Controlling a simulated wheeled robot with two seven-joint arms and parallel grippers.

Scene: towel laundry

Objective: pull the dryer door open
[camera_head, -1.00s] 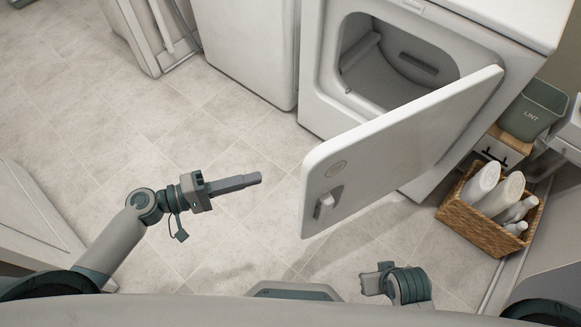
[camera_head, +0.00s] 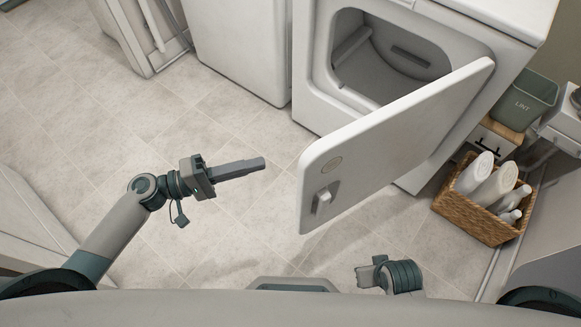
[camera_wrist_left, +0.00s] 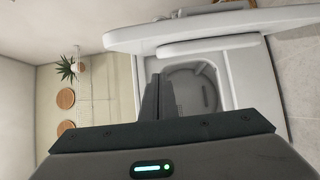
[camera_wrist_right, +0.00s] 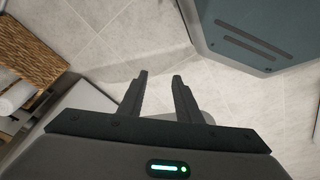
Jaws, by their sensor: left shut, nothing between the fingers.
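The white dryer (camera_head: 318,112) stands at the upper right of the head view, its drum opening uncovered. Its door (camera_head: 395,140) stands wide open, swung out toward me, with a small handle (camera_head: 323,201) near its free edge. My left gripper (camera_head: 262,163) is shut and empty, left of the door's free edge and apart from it. In the left wrist view the door (camera_wrist_left: 200,28) and the drum opening show beyond the fingers. My right gripper (camera_wrist_right: 162,80) is open and empty in the right wrist view, over bare floor. In the head view its fingertips are hard to make out.
A wicker basket (camera_head: 462,218) with several white bottles stands right of the dryer. A grey-green lint bin (camera_head: 527,100) is behind it. Another white appliance (camera_head: 240,50) stands left of the dryer. The tiled floor (camera_head: 215,125) left of the door is clear.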

